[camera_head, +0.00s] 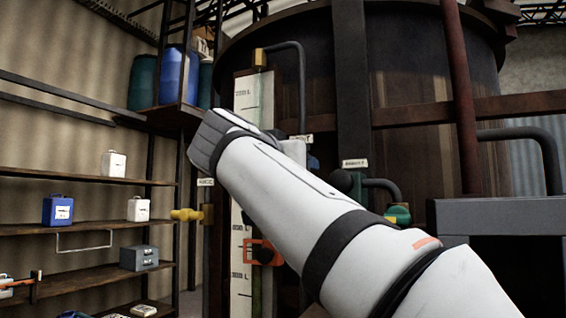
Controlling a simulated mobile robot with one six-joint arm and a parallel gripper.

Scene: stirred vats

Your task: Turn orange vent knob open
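A large dark vat (400,75) fills the right and centre. An orange fitting (262,252) sits low on the vat's front, by the white level scale (241,285), partly behind my arm. A yellow-orange knob (186,214) sticks out to the left of the scale, below a small label. A yellow fitting (259,58) joins a pipe at the scale's top. I cannot tell which one is the vent knob; the labels are too small to read.
A green and yellow valve (397,215) sits on a dark pipe right of my arm. Shelves (90,225) with boxes and jugs stand at left, with blue drums (178,75) above. A grey frame (500,216) stands at lower right. A red-brown vertical pipe (459,90) runs up the right side.

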